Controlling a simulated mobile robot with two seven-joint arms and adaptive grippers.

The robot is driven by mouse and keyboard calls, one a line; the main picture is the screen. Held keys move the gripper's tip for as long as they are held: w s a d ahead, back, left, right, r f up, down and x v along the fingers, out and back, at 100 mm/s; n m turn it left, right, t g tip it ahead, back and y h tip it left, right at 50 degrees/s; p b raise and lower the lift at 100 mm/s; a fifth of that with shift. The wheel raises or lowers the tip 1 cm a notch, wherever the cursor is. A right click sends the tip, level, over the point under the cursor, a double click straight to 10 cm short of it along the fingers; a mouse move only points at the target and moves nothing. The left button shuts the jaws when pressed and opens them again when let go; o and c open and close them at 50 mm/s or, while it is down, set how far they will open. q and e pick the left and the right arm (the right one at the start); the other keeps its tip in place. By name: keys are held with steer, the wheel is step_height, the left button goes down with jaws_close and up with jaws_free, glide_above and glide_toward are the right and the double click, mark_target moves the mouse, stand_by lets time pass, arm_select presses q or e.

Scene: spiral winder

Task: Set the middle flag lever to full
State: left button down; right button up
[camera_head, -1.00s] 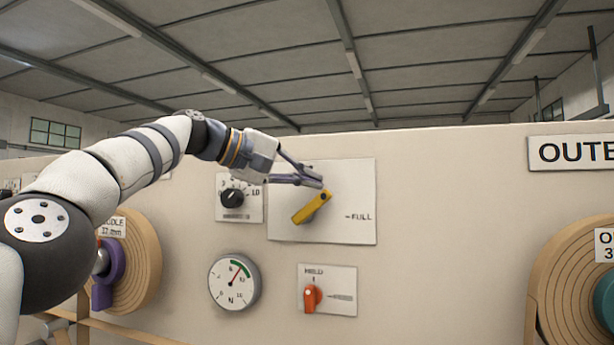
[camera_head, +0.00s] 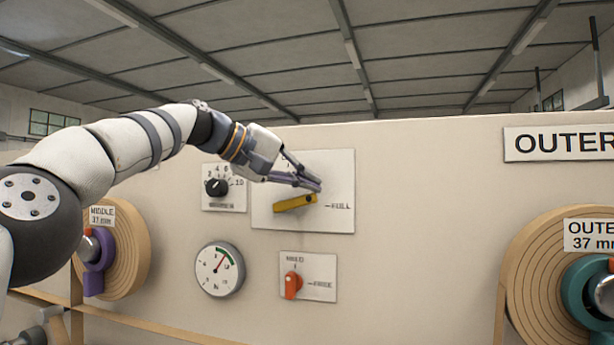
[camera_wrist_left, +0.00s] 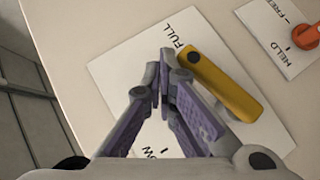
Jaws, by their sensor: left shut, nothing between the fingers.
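The yellow flag lever (camera_head: 294,203) sits on a white plate (camera_head: 335,218) on the upright panel. It lies nearly level, its broad end to the left and its other end toward the FULL mark at right. My left gripper (camera_head: 318,186) is shut and empty, its fingertips just above the lever's right end. In the left wrist view the shut fingertips (camera_wrist_left: 162,58) are beside the yellow lever (camera_wrist_left: 222,82), near the FULL label; I cannot tell whether they touch it. The fingers hide part of the plate. My right gripper is not in view.
A black numbered knob (camera_head: 217,187) is left of the plate. Tape rolls stand at left (camera_head: 128,250) and right (camera_head: 530,262).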

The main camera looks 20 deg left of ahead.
arm_select(q)
steer(key=shift+d+f+m+y, duration=0.3)
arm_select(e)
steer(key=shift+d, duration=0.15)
arm_select(q)
steer(key=shift+d+f, duration=0.1)
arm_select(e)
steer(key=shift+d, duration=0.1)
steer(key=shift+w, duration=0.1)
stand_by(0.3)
